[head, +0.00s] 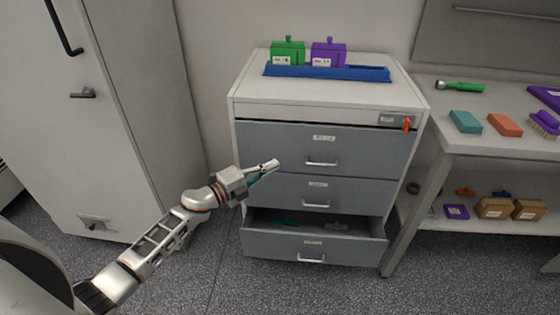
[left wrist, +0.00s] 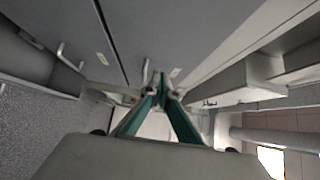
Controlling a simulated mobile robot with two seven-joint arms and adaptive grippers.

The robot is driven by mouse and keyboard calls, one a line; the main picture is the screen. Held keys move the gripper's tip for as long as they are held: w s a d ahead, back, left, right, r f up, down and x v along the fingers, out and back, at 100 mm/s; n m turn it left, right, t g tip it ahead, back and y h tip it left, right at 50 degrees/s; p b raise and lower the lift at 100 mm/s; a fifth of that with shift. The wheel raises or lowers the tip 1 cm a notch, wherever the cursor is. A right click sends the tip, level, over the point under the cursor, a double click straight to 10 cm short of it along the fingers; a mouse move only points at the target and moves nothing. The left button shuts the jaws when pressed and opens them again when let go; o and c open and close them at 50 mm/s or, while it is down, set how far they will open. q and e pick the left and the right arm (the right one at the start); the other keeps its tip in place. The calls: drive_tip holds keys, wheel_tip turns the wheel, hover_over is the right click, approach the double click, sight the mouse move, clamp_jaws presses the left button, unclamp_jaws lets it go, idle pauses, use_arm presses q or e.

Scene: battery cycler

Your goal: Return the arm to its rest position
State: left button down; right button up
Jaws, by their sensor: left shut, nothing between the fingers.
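My left arm reaches in from the left in the head view. Its gripper (head: 268,168) is in front of the grey drawer cabinet (head: 243,108), near the top and middle drawers. In the left wrist view the two teal-lined fingers (left wrist: 160,88) meet at their tips, shut with nothing between them. From these views I cannot tell whether the gripper touches the drawer fronts. My right gripper is in neither view.
The bottom drawer (head: 311,247) stands open, with dim items inside. The top drawer (head: 360,145) and middle drawer (head: 350,193) are shut. A tall cabinet (head: 150,120) stands at left, a workbench (head: 470,145) at right. Bare floor (head: 220,270) lies before the cabinet.

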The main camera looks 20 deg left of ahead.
use_arm(q)
drive_tip(key=s+d+f+n+g+y+p, duration=0.1)
drive_tip(key=s+d+f+n+y, duration=0.1)
drive_tip(key=s+f+n, duration=0.4)
drive_tip(key=s+d+f+n+g+y, duration=0.2)
drive_tip(key=s+d+f+n, duration=0.2)
drive_tip(key=s, duration=1.3)
drive_tip(key=s+d+f+n+g+y+p, duration=0.1)
drive_tip(key=s+d+f+n+g+y, duration=0.1)
drive_tip(key=s+f+n, duration=0.6)
drive_tip(key=s+n, duration=0.1)
drive_tip(key=s, duration=0.3)
drive_tip(key=shift+d+n+p, duration=0.3)
drive_tip(key=shift+d, duration=0.1)
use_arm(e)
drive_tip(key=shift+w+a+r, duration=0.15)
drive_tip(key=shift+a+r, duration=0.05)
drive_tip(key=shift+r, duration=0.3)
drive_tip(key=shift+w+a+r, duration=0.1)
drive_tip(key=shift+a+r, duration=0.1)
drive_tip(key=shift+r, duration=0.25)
use_arm(q)
drive_tip(key=shift+w+f, duration=0.1)
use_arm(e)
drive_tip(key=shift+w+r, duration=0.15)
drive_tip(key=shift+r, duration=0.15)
